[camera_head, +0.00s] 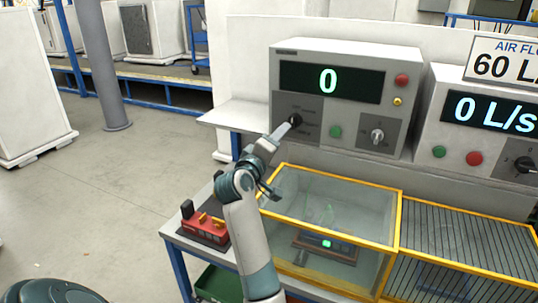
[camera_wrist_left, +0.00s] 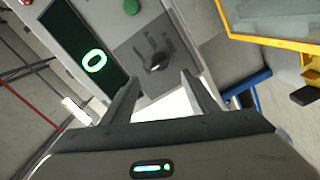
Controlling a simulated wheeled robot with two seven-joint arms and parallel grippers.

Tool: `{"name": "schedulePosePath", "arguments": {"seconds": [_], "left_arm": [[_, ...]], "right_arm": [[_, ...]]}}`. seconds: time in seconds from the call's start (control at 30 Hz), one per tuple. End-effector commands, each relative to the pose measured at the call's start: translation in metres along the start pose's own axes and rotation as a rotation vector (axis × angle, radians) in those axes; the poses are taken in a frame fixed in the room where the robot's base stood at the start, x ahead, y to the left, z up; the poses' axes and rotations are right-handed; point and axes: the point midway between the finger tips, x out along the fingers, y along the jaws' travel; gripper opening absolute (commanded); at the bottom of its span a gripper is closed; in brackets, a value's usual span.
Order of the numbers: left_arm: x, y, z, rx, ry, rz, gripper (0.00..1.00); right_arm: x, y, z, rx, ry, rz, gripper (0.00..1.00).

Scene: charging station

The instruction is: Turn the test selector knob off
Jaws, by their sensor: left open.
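A grey test box (camera_head: 345,52) with a green "0" on its dark display stands on the bench. A black selector knob (camera_head: 295,120) with small markings is on its lower left panel. It also shows in the left wrist view (camera_wrist_left: 157,62), just beyond the fingertips. A second, light-coloured knob (camera_head: 377,136) is on the right panel of the box. My left gripper (camera_head: 286,130) is in front of the black knob and partly covers its panel. In the left wrist view my left gripper (camera_wrist_left: 160,77) is open and empty, its fingers apart on either side below the knob.
A yellow-framed clear case (camera_head: 285,165) stands below the box, right of my left arm. A second unit (camera_head: 452,135) reading "0 L/s" is to the right. A red device (camera_head: 203,232) sits on the bench at left. Floor at left is clear.

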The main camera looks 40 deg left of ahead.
Motion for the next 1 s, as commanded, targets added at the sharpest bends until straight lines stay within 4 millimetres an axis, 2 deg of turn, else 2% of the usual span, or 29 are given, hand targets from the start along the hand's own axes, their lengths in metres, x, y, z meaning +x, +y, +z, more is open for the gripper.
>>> {"name": "schedulePosePath", "arguments": {"seconds": [0.2, 0.4, 1.0], "left_arm": [[-0.037, -0.002, 0.001, 0.001, 0.001, 0.000, 0.54], [-0.055, -0.001, 0.000, 0.000, 0.000, 0.000, 0.54], [-0.059, 0.000, 0.000, -0.001, 0.000, 0.000, 0.54]], "right_arm": [[0.011, -0.002, 0.001, 0.001, 0.001, -0.002, 0.00], [0.015, -0.002, 0.001, 0.001, 0.000, -0.002, 0.00], [0.015, 0.002, 0.002, -0.001, 0.000, 0.002, 0.00]]}}
